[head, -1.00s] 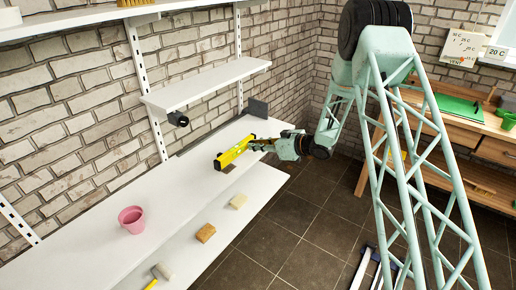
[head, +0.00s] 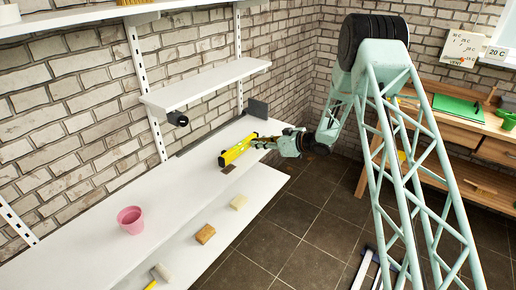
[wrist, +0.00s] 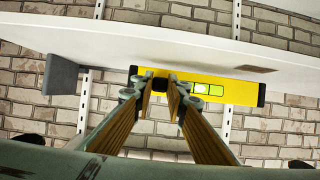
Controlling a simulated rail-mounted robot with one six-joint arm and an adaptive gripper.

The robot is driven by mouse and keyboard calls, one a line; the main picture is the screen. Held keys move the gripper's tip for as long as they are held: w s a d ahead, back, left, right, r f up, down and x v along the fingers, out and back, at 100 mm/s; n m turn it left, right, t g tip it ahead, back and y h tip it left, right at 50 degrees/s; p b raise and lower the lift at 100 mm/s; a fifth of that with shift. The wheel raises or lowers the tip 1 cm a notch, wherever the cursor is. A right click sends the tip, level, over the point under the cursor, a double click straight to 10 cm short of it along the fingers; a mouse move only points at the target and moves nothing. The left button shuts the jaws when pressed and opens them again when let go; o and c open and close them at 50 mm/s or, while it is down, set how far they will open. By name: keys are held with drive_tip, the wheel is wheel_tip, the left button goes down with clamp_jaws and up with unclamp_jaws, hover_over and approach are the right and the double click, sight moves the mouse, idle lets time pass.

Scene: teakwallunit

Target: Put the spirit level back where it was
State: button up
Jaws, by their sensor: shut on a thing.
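The yellow spirit level (head: 236,151) is above the white lower shelf near its front edge, towards the far end. My gripper (head: 262,143) is shut on it near its far end. In the wrist view the spirit level (wrist: 231,91) lies across the picture, with its green vial to the right of my gripper (wrist: 160,84).
The long white shelf (head: 180,187) carries a pink bucket (head: 130,219) at the near end and a grey upright plate (head: 257,107) at the far end. A short shelf (head: 205,85) hangs above.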

drive_tip(key=shift+f, duration=1.05)
drive_tip(key=shift+f, duration=0.1)
drive_tip(key=o, duration=0.9)
drive_tip(key=shift+c, duration=0.2)
drive_tip(key=shift+d, duration=0.1)
drive_tip(key=shift+s+d+r, duration=0.2)
drive_tip(key=shift+r, duration=0.05)
drive_tip(key=p+v, duration=0.1)
drive_tip(key=v, duration=1)
drive_tip(key=shift+p, duration=0.3)
drive_tip(key=shift+s+d, duration=0.1)
drive_tip(key=shift+r, duration=0.1)
